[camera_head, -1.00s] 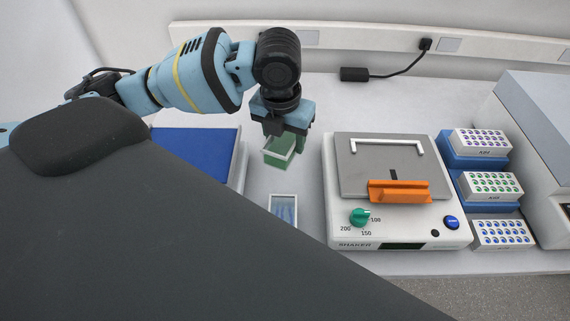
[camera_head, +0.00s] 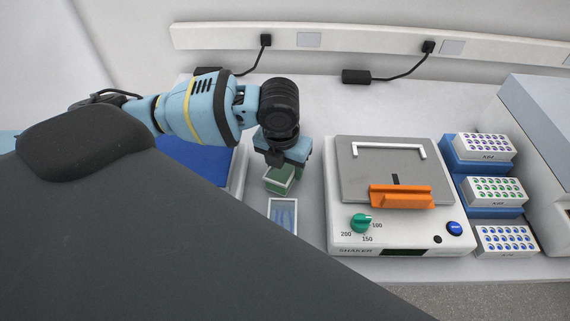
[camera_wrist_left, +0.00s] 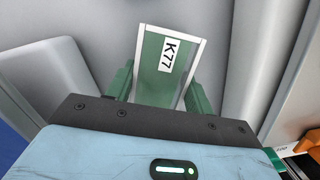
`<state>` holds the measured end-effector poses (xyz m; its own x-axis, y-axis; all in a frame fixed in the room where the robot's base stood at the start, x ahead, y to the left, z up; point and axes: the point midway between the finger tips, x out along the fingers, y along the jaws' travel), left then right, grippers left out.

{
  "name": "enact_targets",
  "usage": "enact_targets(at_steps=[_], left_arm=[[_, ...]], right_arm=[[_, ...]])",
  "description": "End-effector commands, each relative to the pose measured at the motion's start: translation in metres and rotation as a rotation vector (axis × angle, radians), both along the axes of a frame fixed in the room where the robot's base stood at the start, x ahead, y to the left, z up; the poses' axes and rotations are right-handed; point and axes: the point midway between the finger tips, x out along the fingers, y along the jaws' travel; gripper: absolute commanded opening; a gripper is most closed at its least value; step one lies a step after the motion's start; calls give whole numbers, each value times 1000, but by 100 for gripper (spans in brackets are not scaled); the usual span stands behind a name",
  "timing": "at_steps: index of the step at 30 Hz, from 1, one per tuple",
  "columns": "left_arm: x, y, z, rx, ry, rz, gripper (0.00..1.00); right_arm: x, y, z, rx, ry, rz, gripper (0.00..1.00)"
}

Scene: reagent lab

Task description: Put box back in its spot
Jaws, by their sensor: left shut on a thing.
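A green box with a white rim (camera_head: 281,182) is held under my left gripper (camera_head: 281,164) in the head view, between the blue mat and the shaker. In the left wrist view the green box (camera_wrist_left: 153,82) carries a white K77 label, and the fingers of my left gripper (camera_wrist_left: 159,85) close on its two sides. I cannot tell whether its underside touches the bench. Just in front of it stands a small white-rimmed container (camera_head: 283,214) with blue contents. My right gripper is not in view.
A shaker (camera_head: 345,238) with an orange clamp (camera_head: 400,197) stands right of the box. Several labelled tube racks sit farther right, some on blue steps (camera_head: 452,153). A blue mat (camera_head: 200,163) lies left. Bare bench (camera_head: 320,105) shows behind.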

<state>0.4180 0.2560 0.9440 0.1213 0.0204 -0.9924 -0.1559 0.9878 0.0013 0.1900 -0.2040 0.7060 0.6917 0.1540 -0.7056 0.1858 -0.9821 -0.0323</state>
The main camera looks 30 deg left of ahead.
Motion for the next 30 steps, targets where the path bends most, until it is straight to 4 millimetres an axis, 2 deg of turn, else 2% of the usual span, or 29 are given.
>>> enact_targets(at_steps=[5,6,11,22,26,30], left_arm=[[0,0,-3,-1,0,0,21],[0,0,-3,-1,1,0,54],[0,0,-3,-1,0,0,74],[0,0,2,0,-2,0,74],[-1,-1,19,-1,-4,0,74],[-4,-1,47,-1,-7,1,74]], right_arm=[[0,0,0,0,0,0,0],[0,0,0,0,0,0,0],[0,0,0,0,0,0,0],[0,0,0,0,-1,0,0],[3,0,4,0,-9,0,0],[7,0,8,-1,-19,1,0]])
